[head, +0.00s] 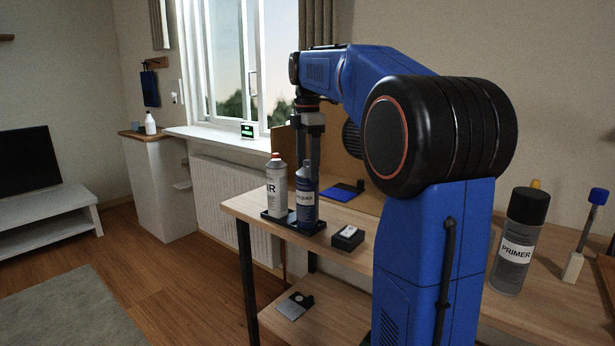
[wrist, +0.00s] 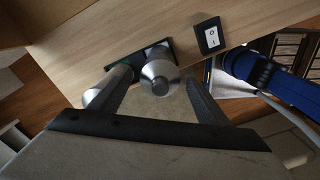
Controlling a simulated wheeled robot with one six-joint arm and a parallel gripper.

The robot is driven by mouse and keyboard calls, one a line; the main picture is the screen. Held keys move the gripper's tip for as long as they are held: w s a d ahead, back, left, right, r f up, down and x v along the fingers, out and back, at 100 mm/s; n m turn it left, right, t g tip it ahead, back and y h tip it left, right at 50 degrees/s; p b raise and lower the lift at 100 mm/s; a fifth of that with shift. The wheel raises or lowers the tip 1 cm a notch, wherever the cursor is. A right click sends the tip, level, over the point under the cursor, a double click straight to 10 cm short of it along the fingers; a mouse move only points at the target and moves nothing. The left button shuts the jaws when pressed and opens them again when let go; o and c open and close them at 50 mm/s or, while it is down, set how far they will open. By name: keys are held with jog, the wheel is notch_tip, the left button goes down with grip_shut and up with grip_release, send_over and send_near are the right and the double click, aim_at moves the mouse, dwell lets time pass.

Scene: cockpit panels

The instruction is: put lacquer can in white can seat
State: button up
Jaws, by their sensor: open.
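The lacquer can (head: 306,202) is blue with a pale label and stands upright at the right end of a black tray (head: 284,222). A white can with a red cap (head: 277,192) stands close to its left in the same tray. My gripper (head: 308,160) points down over the lacquer can, its open fingers around the can's upper part. In the wrist view, the lacquer can's silver top (wrist: 158,73) sits between the fingers, and another rounded silver shape lies at the left finger.
A black switch box (head: 348,238) stands right of the tray, near the table edge. A blue pad (head: 338,192) lies behind. A primer can (head: 518,240) and a blue-topped tool (head: 585,235) stand at the right, beyond my arm. A lower shelf holds a flat plate (head: 295,305).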

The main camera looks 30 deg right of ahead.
notch_tip(320, 180, up, 8)
jog(key=shift+r, duration=0.1)
jog(key=shift+s, duration=0.1)
jog(key=s+a+f+m+t, duration=0.1)
jog(key=s+a+f+m, duration=0.35)
jog(key=s+f, duration=0.2)
jog(key=s+a+f+m+t, duration=0.1)
jog(key=s+a+f+m, duration=0.2)
jog(key=s+a+f, duration=0.4)
jog(key=s+a+f+m+t, duration=0.2)
jog(key=s+f+m, duration=0.6)
jog(key=s+f, duration=0.8)
notch_tip(320, 180, down, 3)
jog(key=shift+s+a+r+t, duration=0.2)
jog(key=shift+s+a+t, duration=0.15)
jog(key=shift+a, duration=0.8)
